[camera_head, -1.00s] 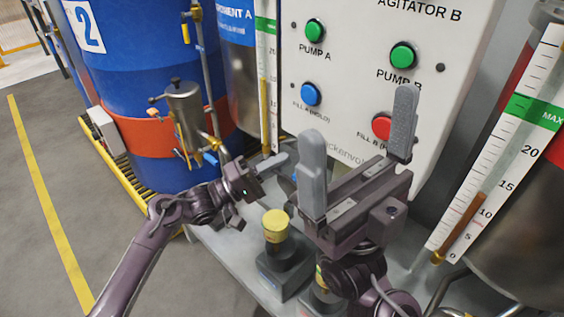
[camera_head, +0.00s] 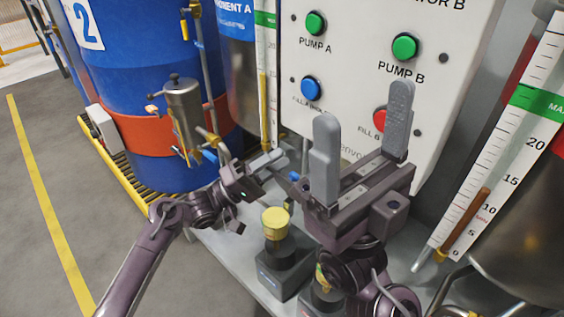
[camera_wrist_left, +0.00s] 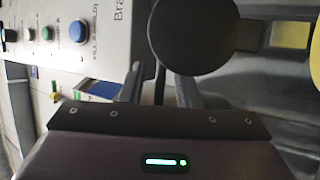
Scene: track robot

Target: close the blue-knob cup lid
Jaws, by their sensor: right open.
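A small blue piece (camera_head: 294,176), possibly the lid's knob, shows just right of my left fingertips in the head view. The cup and lid under it are mostly hidden, so I cannot tell how the lid sits. My left gripper (camera_head: 268,161) is beside the blue piece, its two fingers close together; whether they grip anything is unclear. In the left wrist view a dark round disc (camera_wrist_left: 193,36) is beyond the fingers; I cannot tell if it is the lid. My right gripper (camera_head: 361,133) is open and empty, pointing up in front of the panel.
The white panel (camera_head: 360,60) with green, blue and red buttons stands close behind both grippers. A yellow-topped cylinder (camera_head: 276,222) on a dark box stands on the grey bench below. A metal canister (camera_head: 184,108) stands by the blue drum (camera_head: 125,65). The floor at left is clear.

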